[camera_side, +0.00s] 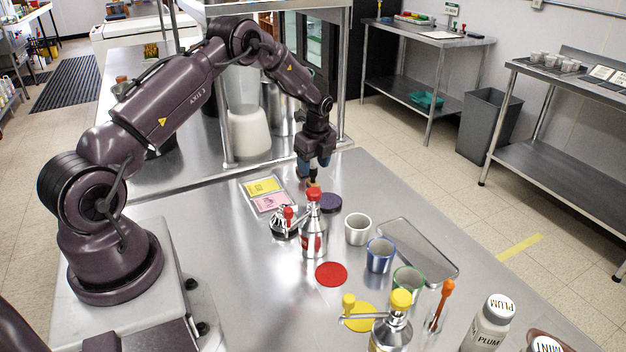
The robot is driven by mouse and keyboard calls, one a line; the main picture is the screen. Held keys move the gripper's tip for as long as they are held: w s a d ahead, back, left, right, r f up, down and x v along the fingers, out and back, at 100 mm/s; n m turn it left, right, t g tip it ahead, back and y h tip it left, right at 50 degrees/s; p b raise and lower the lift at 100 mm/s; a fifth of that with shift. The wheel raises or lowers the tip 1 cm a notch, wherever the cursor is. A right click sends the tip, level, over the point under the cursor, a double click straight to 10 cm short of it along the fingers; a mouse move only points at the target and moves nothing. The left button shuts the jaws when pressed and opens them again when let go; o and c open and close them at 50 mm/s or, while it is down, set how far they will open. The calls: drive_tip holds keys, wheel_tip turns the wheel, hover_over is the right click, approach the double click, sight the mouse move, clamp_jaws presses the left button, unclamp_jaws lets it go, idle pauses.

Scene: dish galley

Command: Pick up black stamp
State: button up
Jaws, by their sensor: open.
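My gripper (314,179) points down over the steel table, just behind the red-topped bottle (314,232). Its jaws are open. A small dark piece with a tan part shows right below the fingertips; it may be the black stamp, but it is too small and too covered by the bottle's red top to tell. I cannot tell whether the fingers touch it. A dark purple round disc (331,203) lies on the table just right of the gripper and below it.
A silver item with a red knob (288,216) stands left of the bottle. White (357,230), blue (380,255) and green-rimmed (408,281) cups stand to the right, beside an empty metal tray (440,262). Red (331,274) and yellow (361,318) discs lie nearer the camera.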

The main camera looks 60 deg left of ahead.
wheel_tip(320, 180, down, 2)
drive_tip(key=shift+a+f, duration=0.15)
drive_tip(key=c, duration=1)
